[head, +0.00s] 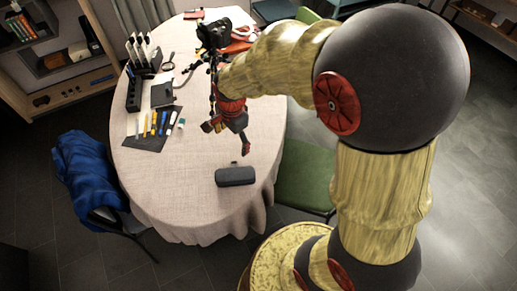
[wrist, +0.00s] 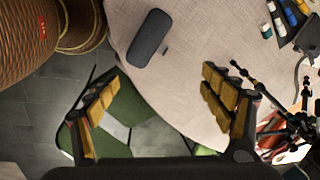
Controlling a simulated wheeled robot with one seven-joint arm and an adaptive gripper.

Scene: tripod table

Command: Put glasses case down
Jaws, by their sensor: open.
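The glasses case (head: 235,176) is dark grey and oblong. It lies on the table near the edge closest to me in the head view. It also shows in the wrist view (wrist: 150,38), at the upper middle, lying on the pale cloth. My gripper (head: 228,138) is over the table, above and behind the case in the head view. In the wrist view my gripper (wrist: 167,95) has its two fingers wide apart with nothing between them. The case lies clear beyond the fingertips. The table (head: 190,190) has a pale cloth hanging over its edge.
A black mat (head: 143,143) with several coloured pens lies on the left of the table, near a dark upright holder (head: 134,92). A green chair (head: 305,178) stands right of the table, and a blue cloth (head: 88,172) hangs on a chair at left. Bare cloth surrounds the case.

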